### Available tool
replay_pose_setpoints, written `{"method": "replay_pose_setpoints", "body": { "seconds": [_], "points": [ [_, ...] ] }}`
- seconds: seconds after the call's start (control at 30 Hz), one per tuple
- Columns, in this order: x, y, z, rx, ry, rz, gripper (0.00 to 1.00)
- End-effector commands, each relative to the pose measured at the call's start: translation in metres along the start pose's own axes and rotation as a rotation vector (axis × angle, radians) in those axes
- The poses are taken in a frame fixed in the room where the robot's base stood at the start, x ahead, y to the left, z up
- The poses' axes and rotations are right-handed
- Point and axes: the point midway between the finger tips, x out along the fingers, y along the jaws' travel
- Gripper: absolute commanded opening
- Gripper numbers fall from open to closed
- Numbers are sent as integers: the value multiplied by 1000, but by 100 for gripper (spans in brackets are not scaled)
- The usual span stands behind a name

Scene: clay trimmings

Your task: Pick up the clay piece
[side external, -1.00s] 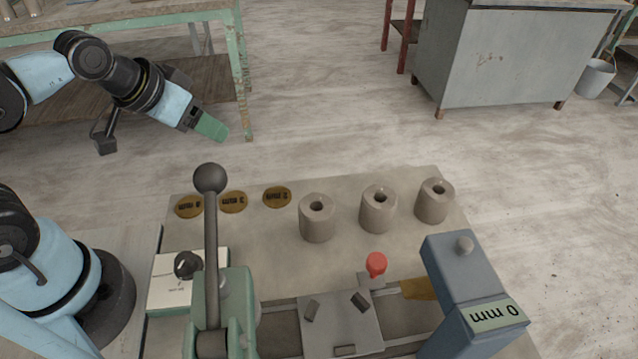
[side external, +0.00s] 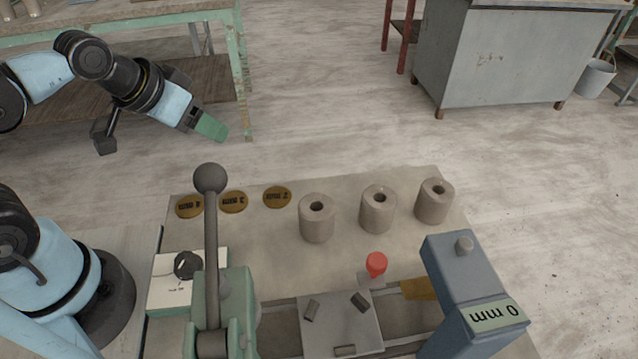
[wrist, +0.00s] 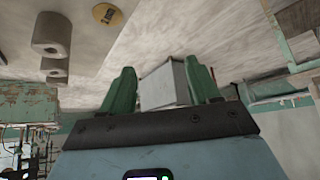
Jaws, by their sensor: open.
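Three grey-brown clay cylinders with a hole in the top stand upright in a row on the work board: the left one (side external: 317,222), the middle one (side external: 378,212) and the right one (side external: 434,204). Cylinders also show at the upper left of the wrist view (wrist: 51,38). My gripper (side external: 213,128) is in the air at the upper left, well away from the cylinders. In the wrist view its two green fingers (wrist: 162,88) stand apart with nothing held; a grey cabinet shows far behind the gap.
Brass discs (side external: 233,202) lie left of the cylinders on the board (side external: 270,240). A ball-topped lever (side external: 211,215) rises in front. A plate with dark blocks (side external: 340,325), a red knob (side external: 376,263) and a blue-grey post marked 0 mm (side external: 465,290) stand nearer the camera.

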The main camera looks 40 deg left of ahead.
Motion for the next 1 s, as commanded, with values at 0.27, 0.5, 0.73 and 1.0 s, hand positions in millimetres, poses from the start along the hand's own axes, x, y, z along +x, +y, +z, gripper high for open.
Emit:
{"method": "replay_pose_setpoints", "body": {
  "seconds": [0.27, 0.5, 0.73, 1.0],
  "points": [
    [0, 0, 0, 0, 0, 0, 61],
    [0, 0, 0, 0, 0, 0, 70],
    [0, 0, 0, 0, 0, 0, 93],
    [1, 2, -1, -29, -14, 12, 93]
  ]
}}
